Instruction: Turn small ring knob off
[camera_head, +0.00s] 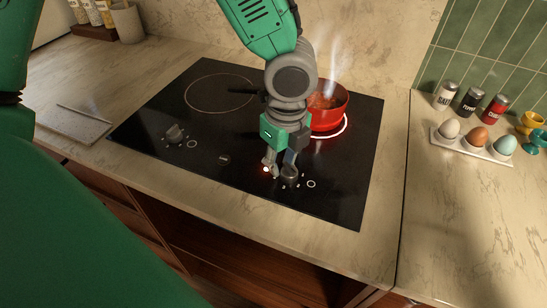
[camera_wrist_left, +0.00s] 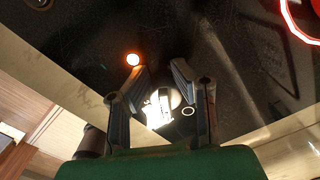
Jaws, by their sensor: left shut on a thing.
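The small ring knob (camera_head: 290,173) is a short metal knob at the front right of the black cooktop. An orange-red indicator light (camera_head: 266,169) glows beside it. The small ring (camera_head: 343,127) glows red-white under the red pot. My left gripper (camera_head: 278,168) points down at the knob, its fingers on either side of it. In the left wrist view the fingers of my left gripper (camera_wrist_left: 158,80) close around the brightly lit knob (camera_wrist_left: 159,107), and the light (camera_wrist_left: 133,59) glows near one fingertip. The knob's exact turn angle is unclear. My right gripper is not in view.
A red pot (camera_head: 329,112) with steaming food sits behind the gripper. Another knob (camera_head: 174,132) is at the cooktop's front left; the large ring (camera_head: 220,94) is unlit. An egg tray (camera_head: 474,145) and shakers (camera_head: 469,101) stand on the right counter.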

